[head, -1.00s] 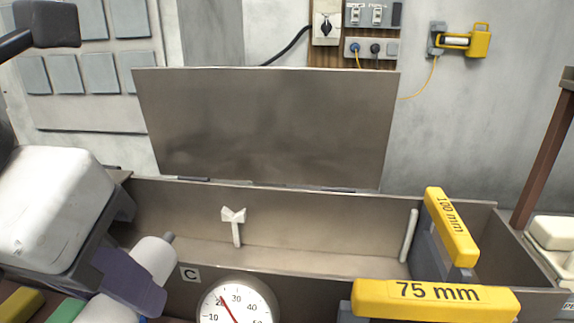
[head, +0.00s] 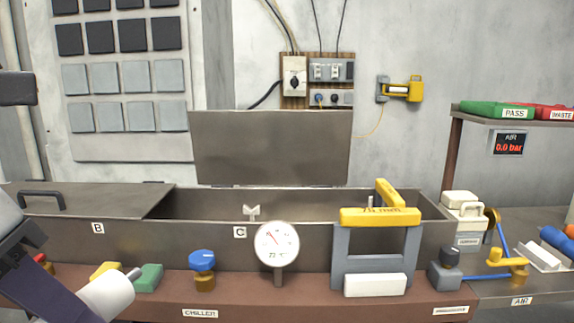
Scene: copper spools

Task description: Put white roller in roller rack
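A white roller (head: 108,297) with a grey axle stub shows at the lower left in the head view, tilted with its axle end up to the right. My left gripper (head: 78,303) comes in from the left with a dark purple finger across the roller and appears shut on it. The rest of the roller is cut off by the frame. White forked supports stand in the open tank, one (head: 251,212) behind the label C and part of another (head: 371,202) farther right. I cannot tell whether these form the roller rack. My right gripper is not in view.
The open tank (head: 330,241) has a raised lid (head: 272,149) behind it. A round gauge (head: 277,245), a blue-topped valve (head: 203,262) and a yellow-topped 75 mm frame (head: 380,217) stand along its front. A white block (head: 375,285) lies before the frame.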

